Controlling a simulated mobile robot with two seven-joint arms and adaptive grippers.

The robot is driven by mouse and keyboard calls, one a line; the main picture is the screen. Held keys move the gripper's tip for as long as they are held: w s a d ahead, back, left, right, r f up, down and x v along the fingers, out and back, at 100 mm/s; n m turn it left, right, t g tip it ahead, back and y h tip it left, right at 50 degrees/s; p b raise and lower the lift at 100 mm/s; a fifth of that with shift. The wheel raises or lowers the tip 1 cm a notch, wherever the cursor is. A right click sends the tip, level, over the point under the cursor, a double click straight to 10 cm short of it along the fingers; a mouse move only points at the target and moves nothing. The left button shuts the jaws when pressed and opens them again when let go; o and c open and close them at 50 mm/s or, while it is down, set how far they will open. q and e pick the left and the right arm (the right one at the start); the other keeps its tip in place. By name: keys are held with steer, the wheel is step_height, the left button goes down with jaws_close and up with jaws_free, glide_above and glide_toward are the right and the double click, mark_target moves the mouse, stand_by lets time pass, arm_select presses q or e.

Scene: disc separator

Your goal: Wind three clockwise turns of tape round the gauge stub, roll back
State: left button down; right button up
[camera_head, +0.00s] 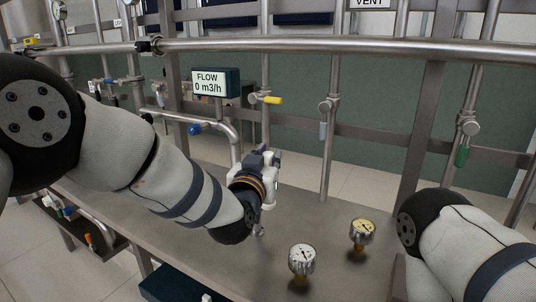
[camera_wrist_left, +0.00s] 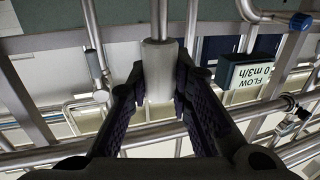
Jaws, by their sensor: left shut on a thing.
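My left gripper (camera_head: 264,172) is over the steel bench, in front of the pipe frame. In the left wrist view its fingers (camera_wrist_left: 159,72) are closed against both sides of a pale grey cylinder (camera_wrist_left: 158,88) with a metal rod rising from it. I cannot tell whether this is the tape roll. My right gripper is out of view.
The steel bench (camera_head: 205,250) is mostly bare. A FLOW display (camera_head: 212,82) reads 0 m3/h. My right arm is at lower right.

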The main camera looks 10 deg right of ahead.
arm_select(q)
steer(key=shift+s+r, duration=0.3)
steer(key=shift+s, duration=0.3)
steer(key=shift+a+f, duration=0.15)
steer(key=shift+f, duration=0.1)
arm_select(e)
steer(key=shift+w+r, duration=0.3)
arm_select(q)
steer(key=shift+s+a, duration=0.65)
steer(key=shift+s, duration=0.05)
steer(key=shift+a, duration=0.15)
steer(key=shift+s+a+r, duration=0.1)
steer(key=shift+a+r, duration=0.1)
steer(key=shift+a, duration=0.6)
